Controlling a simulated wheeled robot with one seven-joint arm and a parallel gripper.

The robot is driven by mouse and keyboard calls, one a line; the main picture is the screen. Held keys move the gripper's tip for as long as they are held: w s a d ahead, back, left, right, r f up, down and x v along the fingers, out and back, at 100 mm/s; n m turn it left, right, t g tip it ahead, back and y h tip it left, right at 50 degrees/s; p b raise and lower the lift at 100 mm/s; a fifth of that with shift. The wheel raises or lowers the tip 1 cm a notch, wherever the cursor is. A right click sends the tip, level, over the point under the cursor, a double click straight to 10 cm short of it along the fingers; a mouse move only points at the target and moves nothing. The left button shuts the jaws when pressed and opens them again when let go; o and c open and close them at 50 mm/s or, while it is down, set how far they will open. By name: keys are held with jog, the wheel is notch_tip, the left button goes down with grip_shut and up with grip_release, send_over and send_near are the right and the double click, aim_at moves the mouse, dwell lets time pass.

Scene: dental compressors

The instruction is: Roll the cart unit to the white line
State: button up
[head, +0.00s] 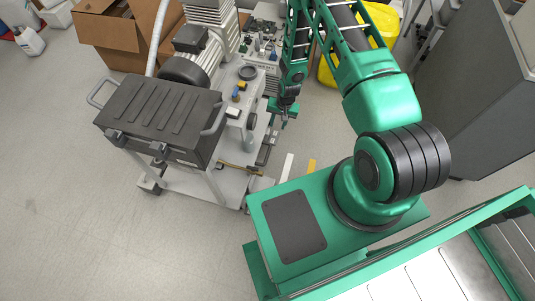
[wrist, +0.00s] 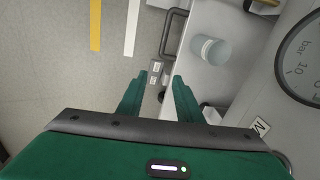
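The cart unit (head: 228,188) is a light grey wheeled frame carrying a compressor and a black ribbed case (head: 163,118). The white line (head: 286,167) is a short floor strip just right of the cart; it also shows in the wrist view (wrist: 132,28). My gripper (head: 284,118) is low at the cart's right side. In the wrist view its two green fingers (wrist: 160,76) are apart, with nothing visibly gripped. A dark bar handle (wrist: 167,34) on the cart's side lies just beyond the fingertips. Whether the fingers touch the cart is unclear.
A yellow strip (head: 311,166) lies right of the white line. A cardboard box (head: 128,35) stands behind the cart, a yellow bin (head: 328,72) behind my arm, and a grey cabinet (head: 470,95) at right. Floor at the left and front is clear.

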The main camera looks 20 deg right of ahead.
send_near(267, 154)
jog(key=shift+m+y, duration=0.3)
jog(key=f, duration=0.8)
jog(key=shift+w+a, duration=0.25)
jog(key=shift+a, duration=0.1)
grip_shut()
